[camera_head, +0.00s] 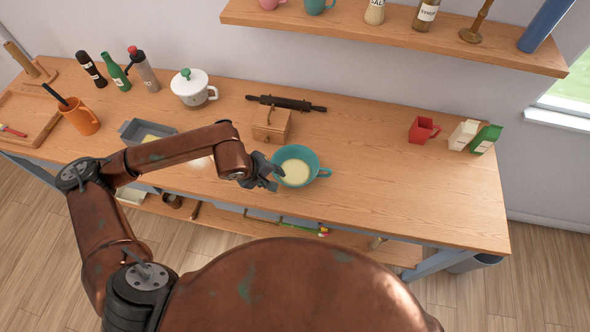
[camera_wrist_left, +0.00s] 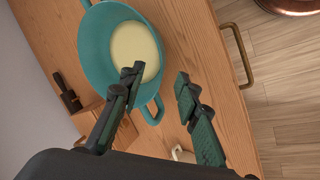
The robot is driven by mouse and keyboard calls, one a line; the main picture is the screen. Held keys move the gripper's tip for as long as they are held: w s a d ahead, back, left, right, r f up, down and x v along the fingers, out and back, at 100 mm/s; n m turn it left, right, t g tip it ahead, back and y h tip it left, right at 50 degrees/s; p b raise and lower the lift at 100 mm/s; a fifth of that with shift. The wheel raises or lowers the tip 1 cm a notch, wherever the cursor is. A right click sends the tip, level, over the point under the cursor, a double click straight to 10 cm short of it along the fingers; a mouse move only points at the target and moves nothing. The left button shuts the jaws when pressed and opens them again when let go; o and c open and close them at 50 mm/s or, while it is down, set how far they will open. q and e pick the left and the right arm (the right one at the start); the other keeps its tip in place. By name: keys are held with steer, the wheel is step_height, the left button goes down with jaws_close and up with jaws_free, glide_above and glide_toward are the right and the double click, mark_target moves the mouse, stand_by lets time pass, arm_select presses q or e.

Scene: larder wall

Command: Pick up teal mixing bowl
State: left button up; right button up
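The teal mixing bowl (camera_head: 311,160) stands upright on the wooden counter with pale cream contents and a loop handle at its right. In the wrist view the bowl (camera_wrist_left: 96,45) fills the upper middle, with a loop handle on the side nearest the gripper. My left gripper (camera_head: 276,174) is at the bowl's left side in the head view. In the wrist view the left gripper (camera_wrist_left: 158,80) is open, its fingers apart with that near handle seen between them. One finger overlaps the bowl's rim in the picture; I cannot tell whether it touches. My right gripper is not in view.
A wooden box (camera_head: 270,125) and dark rolling pin (camera_head: 285,103) lie behind the bowl. A grey tray (camera_head: 135,129) is under my left arm's side. A white pot (camera_head: 190,87) stands at the back. The counter right of the bowl is clear up to a red mug (camera_head: 421,131).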

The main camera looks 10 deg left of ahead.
mark_target(279, 178)
arm_select(q)
steer(key=shift+y, duration=0.3)
steer(key=x, duration=0.2)
steer(key=p+x, duration=0.1)
steer(key=x, duration=0.2)
steer(key=w+a+x, duration=0.1)
steer(key=x, duration=0.1)
steer(key=shift+w+d+f, duration=0.15)
steer(key=shift+f, duration=0.15)
steer(key=shift+c, duration=0.2)
jaws_close()
steer(key=shift+r, duration=0.1)
